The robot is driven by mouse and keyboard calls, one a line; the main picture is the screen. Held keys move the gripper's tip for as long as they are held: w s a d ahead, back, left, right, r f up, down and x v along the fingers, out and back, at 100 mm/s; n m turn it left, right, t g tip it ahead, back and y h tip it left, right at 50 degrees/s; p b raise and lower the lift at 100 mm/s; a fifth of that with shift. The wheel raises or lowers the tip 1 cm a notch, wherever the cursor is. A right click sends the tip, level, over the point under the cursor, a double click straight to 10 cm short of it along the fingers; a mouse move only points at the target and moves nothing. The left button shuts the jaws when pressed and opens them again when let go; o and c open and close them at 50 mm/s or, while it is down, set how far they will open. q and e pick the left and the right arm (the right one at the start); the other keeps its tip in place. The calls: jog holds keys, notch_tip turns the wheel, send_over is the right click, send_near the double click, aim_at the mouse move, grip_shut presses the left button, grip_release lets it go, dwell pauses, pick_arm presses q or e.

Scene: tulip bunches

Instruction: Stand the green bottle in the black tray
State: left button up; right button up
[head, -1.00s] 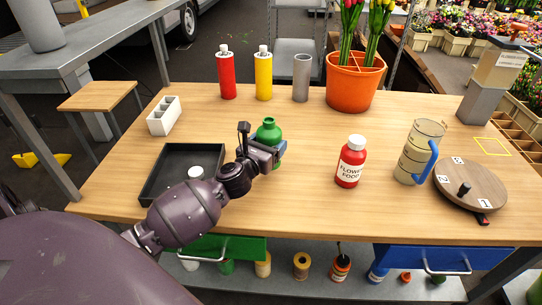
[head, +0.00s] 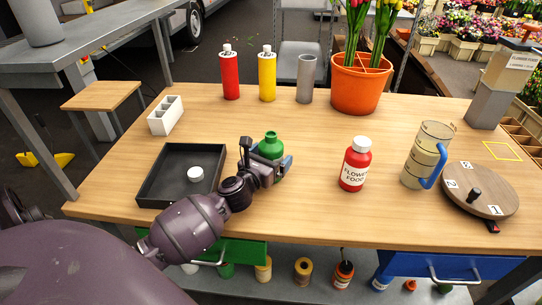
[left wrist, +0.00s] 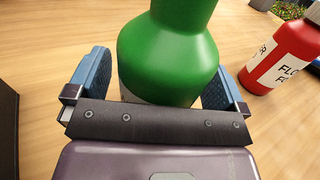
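The green bottle (head: 270,148) is upright to the right of the black tray (head: 152,190), behind my left gripper (head: 271,166). In the left wrist view the green bottle (left wrist: 168,55) fills the space between the blue fingers of my left gripper (left wrist: 160,82). A small round white object (head: 195,174) is inside the tray. My right gripper is not in view.
A red flower food bottle (head: 355,165) stands to the right, then a measuring jug (head: 421,158) and a round wooden disc (head: 480,190). A white compartment holder (head: 165,116) stands behind the tray. Red and yellow bottles and an orange pot (head: 358,90) line the back.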

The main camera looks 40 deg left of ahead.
pick_arm(q)
jog(key=shift+r, duration=0.2)
jog(key=shift+s, duration=0.25)
jog(key=s, duration=0.7)
jog(key=s+d+p, duration=0.1)
jog(key=s, duration=0.3)
jog(key=shift+s+d, duration=0.1)
jog(key=shift+s, duration=0.15)
